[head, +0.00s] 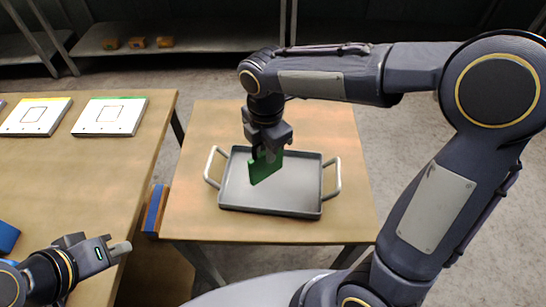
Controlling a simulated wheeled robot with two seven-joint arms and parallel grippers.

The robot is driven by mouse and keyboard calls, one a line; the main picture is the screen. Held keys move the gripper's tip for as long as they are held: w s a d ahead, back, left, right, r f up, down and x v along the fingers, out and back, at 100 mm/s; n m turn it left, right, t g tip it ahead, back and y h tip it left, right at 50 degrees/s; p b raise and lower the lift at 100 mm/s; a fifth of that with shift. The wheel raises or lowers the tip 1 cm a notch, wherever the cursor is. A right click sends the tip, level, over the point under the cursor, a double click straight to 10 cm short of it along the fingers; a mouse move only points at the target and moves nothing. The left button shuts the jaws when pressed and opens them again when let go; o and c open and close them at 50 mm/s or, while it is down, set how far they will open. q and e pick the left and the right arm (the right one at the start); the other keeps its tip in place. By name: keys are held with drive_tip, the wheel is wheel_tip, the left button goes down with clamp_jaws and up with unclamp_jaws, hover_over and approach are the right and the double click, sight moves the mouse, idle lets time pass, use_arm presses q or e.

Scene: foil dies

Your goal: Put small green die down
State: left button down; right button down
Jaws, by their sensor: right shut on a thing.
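The small green die (265,168) is a flat dark green plate standing on edge, tilted in the picture. My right gripper (267,150) points down and is shut on its upper part, hiding some of it. The die is over the left half of a grey tray (298,190) with two pale side handles. I cannot tell whether its lower edge touches the tray floor. My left gripper (122,249) is at the lower left, beside the left table's edge, away from the die.
The tray stands on a small wooden table (190,225). A larger wooden table (75,185) at left bears a green-banded white card (110,117), a yellow-banded card (36,117) and a blue thing (7,237). A blue and orange piece (154,210) is between the tables. Shelves stand behind.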

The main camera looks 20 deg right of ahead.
drive_tip(key=shift+w+d+f, duration=0.1)
drive_tip(key=shift+d+f, duration=0.15)
drive_tip(key=shift+f, duration=0.05)
drive_tip(key=f, duration=0.2)
drive_tip(key=d+f, duration=0.1)
drive_tip(key=shift+w+f, duration=0.25)
drive_tip(key=shift+f, duration=0.45)
drive_tip(key=shift+f+b, duration=0.2)
drive_tip(key=shift+b, duration=0.1)
drive_tip(key=c, duration=1.4)
unclamp_jaws()
